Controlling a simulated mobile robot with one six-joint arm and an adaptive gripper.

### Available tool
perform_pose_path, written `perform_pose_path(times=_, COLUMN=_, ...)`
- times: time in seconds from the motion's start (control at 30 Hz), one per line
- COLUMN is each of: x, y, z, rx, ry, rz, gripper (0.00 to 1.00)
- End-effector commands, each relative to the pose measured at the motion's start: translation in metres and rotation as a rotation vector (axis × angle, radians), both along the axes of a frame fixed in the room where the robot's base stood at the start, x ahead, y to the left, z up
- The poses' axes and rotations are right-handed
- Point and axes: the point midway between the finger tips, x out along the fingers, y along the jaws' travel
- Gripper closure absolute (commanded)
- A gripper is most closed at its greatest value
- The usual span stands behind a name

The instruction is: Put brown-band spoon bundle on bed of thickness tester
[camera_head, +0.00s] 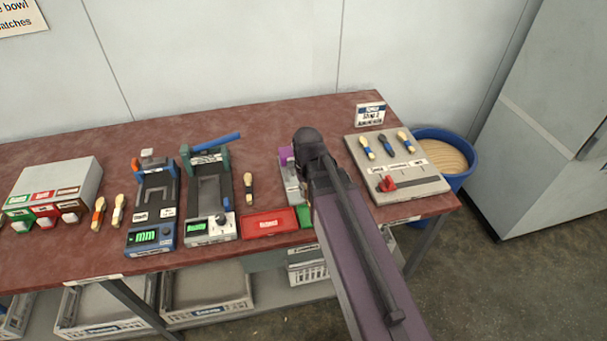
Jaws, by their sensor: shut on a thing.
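A blue-framed tester (152,205) with a lit green "mm" display stands on the red-brown bench, left of centre. Its dark bed looks empty. A spoon bundle with a dark band (249,189) lies on the bench right of the green-framed device; I cannot tell whether the band is brown. Another bundle with a pale band (118,210) and one with an orange band (99,213) lie left of the blue tester. My purple arm rises from the lower right, with its black end above the bench. My gripper and anything in it are hidden behind the arm.
A green-framed device (208,195) with a blue lever stands beside the blue tester. A red box (268,223) is at the front edge. A partly hidden purple-topped device (290,178) and a grey board (398,172) with several bundles stand to the right.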

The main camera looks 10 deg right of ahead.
Motion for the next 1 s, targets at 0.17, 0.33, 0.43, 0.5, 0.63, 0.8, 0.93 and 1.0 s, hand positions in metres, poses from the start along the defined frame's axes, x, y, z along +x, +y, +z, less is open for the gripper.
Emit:
perform_pose_path(times=0.17, x=0.040, y=-0.005, z=-0.004, rx=0.000, ry=0.000, rz=0.000, gripper=1.00)
perform_pose_path(times=0.33, x=0.071, y=-0.009, z=-0.007, rx=0.000, ry=0.000, rz=0.002, gripper=1.00)
perform_pose_path(times=0.43, x=0.086, y=-0.011, z=-0.008, rx=0.000, ry=0.000, rz=0.001, gripper=1.00)
perform_pose_path(times=0.5, x=0.093, y=-0.012, z=-0.009, rx=0.000, ry=0.000, rz=0.001, gripper=1.00)
perform_pose_path(times=0.63, x=0.099, y=-0.014, z=-0.010, rx=0.000, ry=0.000, rz=0.002, gripper=1.00)
perform_pose_path(times=0.8, x=0.100, y=-0.014, z=-0.009, rx=0.000, ry=0.000, rz=0.002, gripper=1.00)
perform_pose_path(times=0.93, x=0.099, y=-0.014, z=-0.009, rx=0.000, ry=0.000, rz=0.001, gripper=1.00)
perform_pose_path(times=1.0, x=0.100, y=-0.014, z=-0.009, rx=0.000, ry=0.000, rz=0.001, gripper=1.00)
